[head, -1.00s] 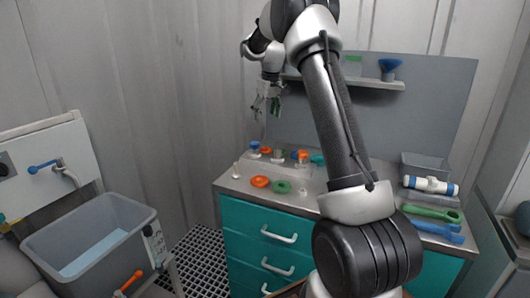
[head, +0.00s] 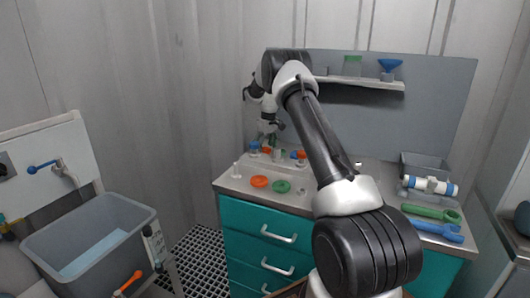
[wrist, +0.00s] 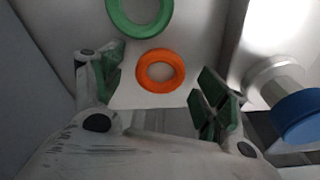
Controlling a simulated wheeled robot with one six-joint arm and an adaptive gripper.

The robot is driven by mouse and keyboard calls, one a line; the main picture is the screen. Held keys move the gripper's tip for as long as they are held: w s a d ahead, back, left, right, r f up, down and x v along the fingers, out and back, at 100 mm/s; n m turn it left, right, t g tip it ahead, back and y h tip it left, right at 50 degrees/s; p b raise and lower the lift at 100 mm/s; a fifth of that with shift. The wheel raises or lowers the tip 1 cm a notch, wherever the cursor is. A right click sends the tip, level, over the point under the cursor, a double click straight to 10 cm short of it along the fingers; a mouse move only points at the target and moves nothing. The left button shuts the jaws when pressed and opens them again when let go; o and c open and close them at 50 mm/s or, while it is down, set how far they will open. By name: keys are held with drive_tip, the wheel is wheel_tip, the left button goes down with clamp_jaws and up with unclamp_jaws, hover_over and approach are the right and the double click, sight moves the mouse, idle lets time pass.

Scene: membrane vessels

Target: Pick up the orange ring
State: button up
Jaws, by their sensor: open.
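In the wrist view an orange ring (wrist: 143,72) lies flat on a pale surface, with its hole facing the camera. It appears between the two green-padded fingers of my gripper (wrist: 155,92), which are apart and empty. In the head view my gripper (head: 269,140) points down over the back left of the counter, near the row of small vessels. An orange ring (head: 259,181) lies on the counter front in that view. I cannot tell for sure whether it is the one under the wrist camera.
A larger green ring (wrist: 140,32) lies close to the orange one. A blue-capped vessel (wrist: 298,108) stands close by the right finger. A shelf (head: 360,82) hangs behind.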

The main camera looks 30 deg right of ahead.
drive_tip(key=c, duration=0.9)
wheel_tip(320, 180, up, 12)
drive_tip(key=s+a, duration=0.4)
drive_tip(key=a, duration=0.1)
drive_tip(key=s+a, duration=0.4)
drive_tip(key=a, duration=0.1)
drive_tip(key=s+a, duration=0.4)
drive_tip(key=a, duration=0.1)
drive_tip(key=shift+s+a+f, duration=0.2)
drive_tip(key=shift+a+f, duration=0.1)
drive_tip(key=shift+a, duration=0.1)
